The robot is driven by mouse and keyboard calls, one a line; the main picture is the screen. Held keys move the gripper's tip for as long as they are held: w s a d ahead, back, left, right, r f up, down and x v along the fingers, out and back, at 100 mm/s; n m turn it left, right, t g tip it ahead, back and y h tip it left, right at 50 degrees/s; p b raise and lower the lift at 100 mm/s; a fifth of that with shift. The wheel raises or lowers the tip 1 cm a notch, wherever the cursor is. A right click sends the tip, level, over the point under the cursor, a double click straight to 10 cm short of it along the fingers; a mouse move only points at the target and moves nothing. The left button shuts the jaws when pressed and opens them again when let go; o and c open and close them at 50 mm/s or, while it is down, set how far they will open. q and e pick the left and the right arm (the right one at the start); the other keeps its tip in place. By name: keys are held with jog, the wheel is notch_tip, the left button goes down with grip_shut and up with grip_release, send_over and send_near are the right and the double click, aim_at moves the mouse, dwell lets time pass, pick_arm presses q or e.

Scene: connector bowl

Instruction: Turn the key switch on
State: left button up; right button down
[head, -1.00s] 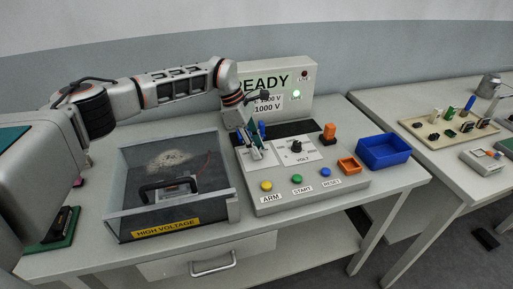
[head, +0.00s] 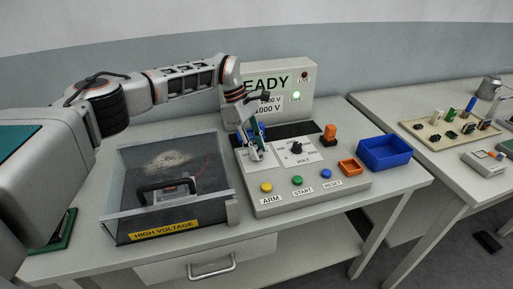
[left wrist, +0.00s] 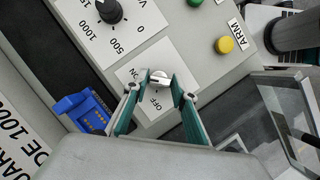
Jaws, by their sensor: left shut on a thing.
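The key switch (left wrist: 160,77) shows in the left wrist view as a small pale knob on a white plate (left wrist: 134,88) marked ON and OFF. My left gripper (left wrist: 159,83) is shut on it, with a green-padded finger on each side. I cannot tell for sure which mark the key points to. In the head view my left gripper (head: 253,157) reaches down to the left part of the grey control panel (head: 338,181), and its fingers hide the key. My right gripper is not in view.
A black volt dial (head: 296,147) sits right of the gripper. Yellow ARM (head: 266,187), green START (head: 298,179) and blue RESET (head: 327,173) buttons line the front. A blue connector (left wrist: 82,110) stands near the fingers. A clear high-voltage box (head: 170,190) is at left, a blue bin (head: 385,153) at right.

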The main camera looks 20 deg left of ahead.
pick_arm(q)
jog(key=o, duration=1.1)
jog(key=s+v, duration=0.1)
jog(key=v, duration=1)
jog(key=shift+w+a+r, duration=0.2)
jog(key=shift+w+r, duration=0.2)
jog(key=shift+w, duration=0.1)
